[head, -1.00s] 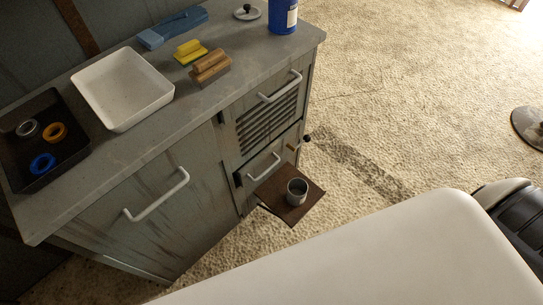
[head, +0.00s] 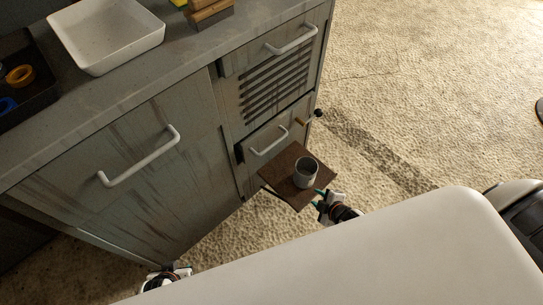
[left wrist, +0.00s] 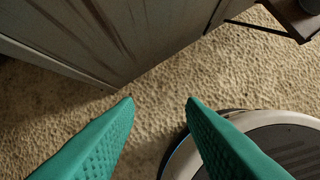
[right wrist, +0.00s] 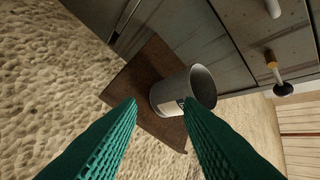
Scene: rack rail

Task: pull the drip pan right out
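A flat brown plate (head: 283,168) sticks out below the lower white-handled front (head: 266,138) of the grey cabinet. It looks like the drip pan, though I see no raised rim. A grey metal cup (head: 306,172) stands upright on it; in the right wrist view the cup (right wrist: 172,95) is just beyond the fingertips. My right gripper (head: 319,198) is open at the plate's outer edge, beside the cup, with nothing visibly gripped. My left gripper (left wrist: 160,98) is open and empty above the carpet near the cabinet's lower edge. Whether the right fingertips touch the plate or cup, I cannot tell.
A vented panel (head: 275,90) with a white handle is above. A black-knobbed peg (head: 317,114) projects beside the lower front. A large door (head: 130,150) is at left. A white tray (head: 106,32) and a black tray (head: 38,92) are on top.

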